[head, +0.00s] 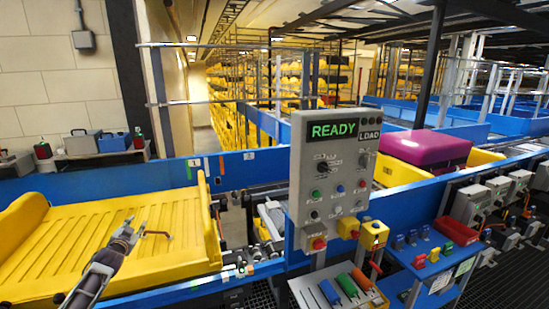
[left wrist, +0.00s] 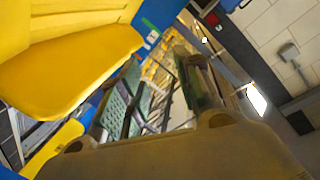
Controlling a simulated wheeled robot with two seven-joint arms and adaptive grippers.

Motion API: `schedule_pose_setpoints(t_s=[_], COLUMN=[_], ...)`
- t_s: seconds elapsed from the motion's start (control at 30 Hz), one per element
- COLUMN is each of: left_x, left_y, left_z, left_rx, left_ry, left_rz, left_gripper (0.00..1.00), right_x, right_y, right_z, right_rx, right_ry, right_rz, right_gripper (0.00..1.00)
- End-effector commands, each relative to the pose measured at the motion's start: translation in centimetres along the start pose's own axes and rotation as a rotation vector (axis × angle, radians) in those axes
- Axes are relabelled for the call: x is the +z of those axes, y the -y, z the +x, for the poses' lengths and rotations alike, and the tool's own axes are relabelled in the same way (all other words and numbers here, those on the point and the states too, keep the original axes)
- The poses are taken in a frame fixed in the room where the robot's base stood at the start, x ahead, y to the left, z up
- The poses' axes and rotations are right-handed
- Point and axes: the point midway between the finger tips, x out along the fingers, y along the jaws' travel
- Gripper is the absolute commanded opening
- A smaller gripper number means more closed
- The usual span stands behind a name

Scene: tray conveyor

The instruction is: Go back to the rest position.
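My left arm reaches in from the lower left in the head view, with its gripper (head: 126,230) in front of the yellow tray (head: 60,245). In the left wrist view the two fingers of the left gripper (left wrist: 155,90) stand apart, with nothing seen between them. No held object shows. My right gripper is in neither view.
A grey control panel (head: 331,180) reads READY and LOAD. Blue conveyor rails run across the scene. A magenta case (head: 424,148) sits in another yellow tray (head: 397,174). A blue side table (head: 428,262) with small coloured items stands at the right.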

Motion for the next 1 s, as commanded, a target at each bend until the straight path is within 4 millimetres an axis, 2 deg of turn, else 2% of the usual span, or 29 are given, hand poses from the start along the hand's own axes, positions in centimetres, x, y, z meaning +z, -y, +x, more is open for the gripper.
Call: schedule_pose_setpoints(t_s=[0.03,0.1,0.27,0.47,0.77,1.0], left_x=[2.0,4.6,10.2,17.0,26.6,33.6], left_y=[-1.7,-3.7,-8.3,-14.0,-22.1,-28.3], left_z=[-0.3,-0.7,-2.1,-4.9,-10.7,-16.9], left_rx=[0.019,0.041,0.09,0.152,0.241,0.311], left_ry=[0.028,0.064,0.144,0.245,0.395,0.514], left_rz=[-0.006,-0.013,-0.028,-0.045,-0.068,-0.085], left_gripper=[0.34,0.34,0.34,0.34,0.34,0.34], right_x=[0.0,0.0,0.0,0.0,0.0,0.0], right_y=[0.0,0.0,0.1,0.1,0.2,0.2], right_z=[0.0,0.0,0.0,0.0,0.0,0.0], right_rx=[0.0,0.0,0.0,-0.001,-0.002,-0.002], right_ry=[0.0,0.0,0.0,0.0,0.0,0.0], right_rz=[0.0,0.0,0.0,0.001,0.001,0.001], right_gripper=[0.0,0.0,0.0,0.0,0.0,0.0])
